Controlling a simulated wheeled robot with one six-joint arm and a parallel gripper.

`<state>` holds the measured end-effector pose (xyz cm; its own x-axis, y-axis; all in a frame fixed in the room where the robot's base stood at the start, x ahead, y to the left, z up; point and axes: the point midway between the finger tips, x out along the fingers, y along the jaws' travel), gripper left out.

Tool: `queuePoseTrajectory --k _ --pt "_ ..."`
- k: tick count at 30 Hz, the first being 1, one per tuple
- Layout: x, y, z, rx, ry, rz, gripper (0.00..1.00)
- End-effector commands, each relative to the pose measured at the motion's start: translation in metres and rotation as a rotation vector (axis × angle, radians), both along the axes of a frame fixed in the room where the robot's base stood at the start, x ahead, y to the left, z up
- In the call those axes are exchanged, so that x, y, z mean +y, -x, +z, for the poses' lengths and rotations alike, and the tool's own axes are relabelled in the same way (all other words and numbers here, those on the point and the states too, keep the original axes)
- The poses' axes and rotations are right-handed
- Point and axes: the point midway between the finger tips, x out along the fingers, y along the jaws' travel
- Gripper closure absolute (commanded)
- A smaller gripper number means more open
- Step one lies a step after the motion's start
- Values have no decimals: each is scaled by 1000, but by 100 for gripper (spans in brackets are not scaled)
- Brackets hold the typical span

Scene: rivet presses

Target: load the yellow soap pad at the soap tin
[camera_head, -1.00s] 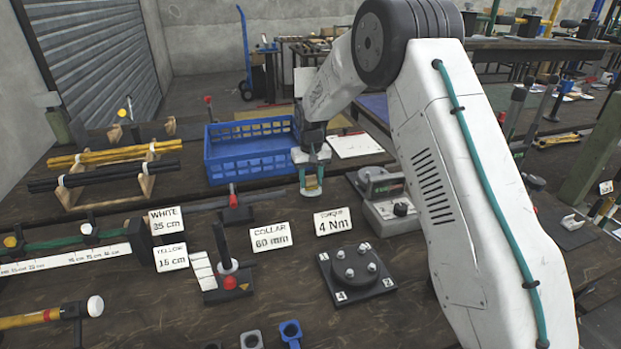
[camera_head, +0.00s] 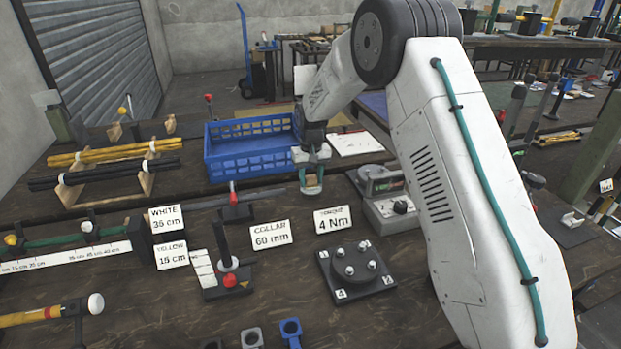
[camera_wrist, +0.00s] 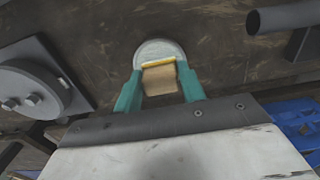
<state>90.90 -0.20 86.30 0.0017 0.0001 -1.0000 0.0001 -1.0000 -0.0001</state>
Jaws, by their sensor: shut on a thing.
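My gripper (camera_head: 312,186) is over the middle of the bench, in front of the blue crate and pointing down. In the wrist view its teal fingers (camera_wrist: 160,76) are shut on a tan block with a yellow edge, which I take for the yellow soap pad (camera_wrist: 159,82). A pale round thing (camera_wrist: 160,47), probably the soap tin, shows just beyond the pad. The pad overlaps it in the picture; I cannot tell whether they touch. In the head view the tin is not clear, and the pad is a small tan patch between the fingers.
A blue crate (camera_head: 250,160) stands behind my gripper. A torque gauge (camera_head: 390,198) is close on the right. A dark plate with several studs (camera_head: 356,268) and label cards (camera_head: 270,236) are in front. A red-tipped lever stand (camera_head: 226,275) is front left.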

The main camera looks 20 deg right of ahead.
Motion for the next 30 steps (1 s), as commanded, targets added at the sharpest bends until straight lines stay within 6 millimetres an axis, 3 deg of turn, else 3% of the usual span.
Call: queuePoseTrajectory --k 14,30 --pt "0 1 -2 3 0 0 78" --pt "0 0 40 0 0 0 78"
